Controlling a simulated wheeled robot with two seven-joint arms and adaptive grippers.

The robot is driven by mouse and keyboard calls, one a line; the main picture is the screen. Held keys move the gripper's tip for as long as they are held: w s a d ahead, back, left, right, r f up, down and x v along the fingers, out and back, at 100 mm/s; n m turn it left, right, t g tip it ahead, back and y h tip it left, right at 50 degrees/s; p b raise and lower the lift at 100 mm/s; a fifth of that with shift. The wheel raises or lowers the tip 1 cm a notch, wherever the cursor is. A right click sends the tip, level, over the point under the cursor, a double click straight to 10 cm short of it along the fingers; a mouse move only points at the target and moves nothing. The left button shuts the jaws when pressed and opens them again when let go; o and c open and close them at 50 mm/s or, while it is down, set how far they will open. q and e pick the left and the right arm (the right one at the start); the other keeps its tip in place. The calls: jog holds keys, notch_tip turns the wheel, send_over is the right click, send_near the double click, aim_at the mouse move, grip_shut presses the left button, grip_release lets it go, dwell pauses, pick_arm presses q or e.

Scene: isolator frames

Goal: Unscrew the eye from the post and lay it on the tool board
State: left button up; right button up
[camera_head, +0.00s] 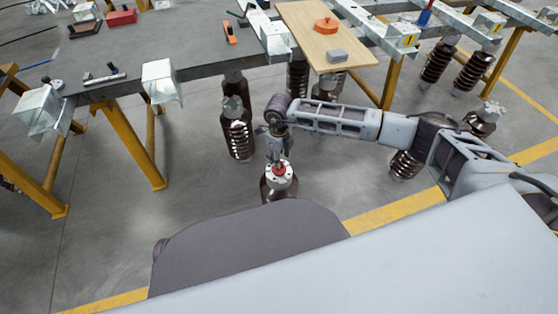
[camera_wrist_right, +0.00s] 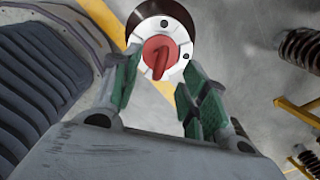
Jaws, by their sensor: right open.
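The red eye (camera_head: 281,168) sits upright on the white flanged top of a dark brown post (camera_head: 277,187) below my right arm. In the right wrist view the eye (camera_wrist_right: 158,57) stands at the centre of the round white flange (camera_wrist_right: 142,33). My right gripper (camera_head: 277,157) points down just above the eye. Its green-padded fingers (camera_wrist_right: 161,62) are open, with the eye in line between their tips and a gap on both sides. I cannot tell how far the tips reach down. The wooden tool board (camera_head: 308,28) lies on the steel frame at the back. My left gripper is out of view.
An orange disc (camera_head: 326,25) and a grey block (camera_head: 337,55) lie on the board, with bare wood around them. Steel beams (camera_head: 215,68) on yellow legs cross behind the post. Several ribbed brown insulators (camera_head: 238,138) stand on the floor nearby.

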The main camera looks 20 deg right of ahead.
jog(key=shift+r, duration=3.2)
